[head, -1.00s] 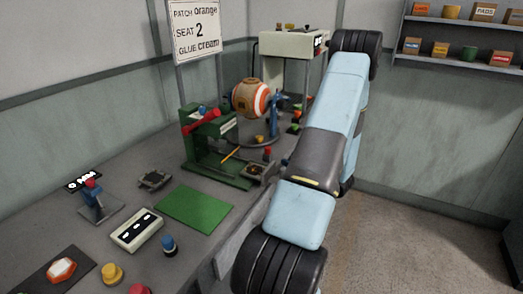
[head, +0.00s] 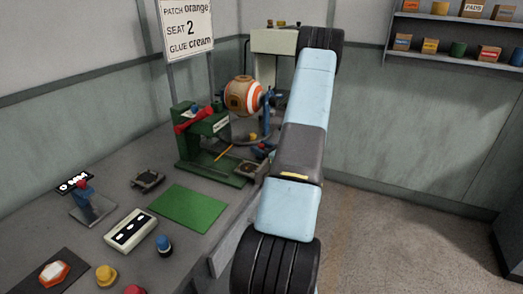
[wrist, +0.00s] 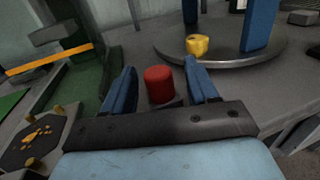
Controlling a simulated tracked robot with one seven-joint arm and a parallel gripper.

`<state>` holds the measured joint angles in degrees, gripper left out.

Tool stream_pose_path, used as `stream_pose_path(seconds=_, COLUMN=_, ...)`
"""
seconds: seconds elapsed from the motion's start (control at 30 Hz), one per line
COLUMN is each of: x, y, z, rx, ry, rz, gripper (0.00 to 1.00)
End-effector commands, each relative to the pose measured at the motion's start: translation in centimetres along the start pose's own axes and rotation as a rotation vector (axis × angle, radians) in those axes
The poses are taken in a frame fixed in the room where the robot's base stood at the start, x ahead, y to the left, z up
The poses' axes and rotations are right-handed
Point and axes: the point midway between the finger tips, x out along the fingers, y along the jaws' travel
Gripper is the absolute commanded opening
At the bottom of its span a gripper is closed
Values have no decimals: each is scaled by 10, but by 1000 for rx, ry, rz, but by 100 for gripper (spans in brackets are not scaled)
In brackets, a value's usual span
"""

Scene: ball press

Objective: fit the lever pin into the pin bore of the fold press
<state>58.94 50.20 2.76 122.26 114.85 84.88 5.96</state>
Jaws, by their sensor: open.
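A short red cylinder (wrist: 159,85), which I take to be the lever pin's head, stands upright between the blue fingers of my gripper (wrist: 160,70) in the wrist view. The fingers are open, with a visible gap on each side of it. I cannot make out the pin bore.
An orange bar (wrist: 48,60) juts from the press. A dark plate with yellow pegs (wrist: 38,138) lies at lower left. A round turntable (wrist: 220,52) with a yellow piece (wrist: 197,44) and blue posts is just beyond. A striped ball (head: 245,96) sits behind the press.

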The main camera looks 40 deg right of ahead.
Motion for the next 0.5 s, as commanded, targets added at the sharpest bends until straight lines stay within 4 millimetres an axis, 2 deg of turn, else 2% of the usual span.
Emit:
stream_pose_path(seconds=0.13, x=16, y=0, z=0, rx=0, ry=0, rz=0, gripper=58)
stream_pose_path(seconds=0.37, x=17, y=0, z=0, rx=0, ry=0, rz=0, gripper=58)
stream_pose_path(seconds=0.5, x=17, y=0, z=0, rx=0, ry=0, rz=0, gripper=45)
